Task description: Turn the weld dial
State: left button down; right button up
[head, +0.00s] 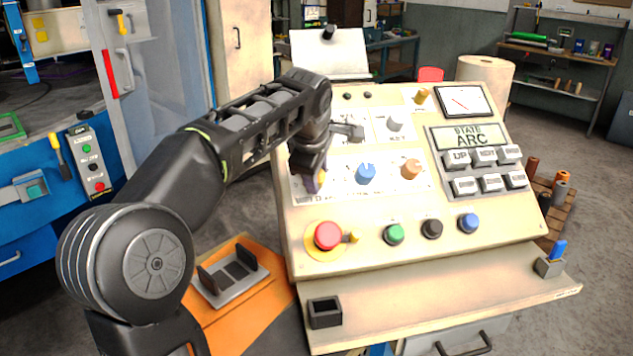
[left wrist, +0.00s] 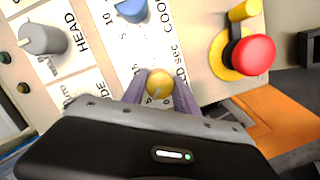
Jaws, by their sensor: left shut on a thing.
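The weld dial (left wrist: 159,82) is a round yellow knob on the control panel (head: 440,225). In the left wrist view the label beside it shows only partly, ending in "LD sec". My left gripper (head: 315,182) is at the left side of the panel, fingers pointing down at it. Its two purple fingers are shut on the weld dial, one on each side, also in the left wrist view (left wrist: 161,92). In the head view my gripper mostly hides the dial. My right gripper is not in view.
A blue dial (head: 366,173) sits right of the gripped one, then an orange dial (head: 412,169). A red mushroom button (head: 327,235) is just below my gripper. A grey knob (head: 395,122) and a screen reading "STATE ARC" (head: 468,136) are higher up.

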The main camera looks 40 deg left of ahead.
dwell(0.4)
pick_arm(q)
jog(key=c, duration=0.9)
grip_release()
jog(key=shift+c, duration=0.2)
jog(key=v, duration=0.7)
jog(key=shift+s+d+r, duration=0.2)
jog(key=shift+r, duration=0.1)
jog(key=shift+f, duration=0.1)
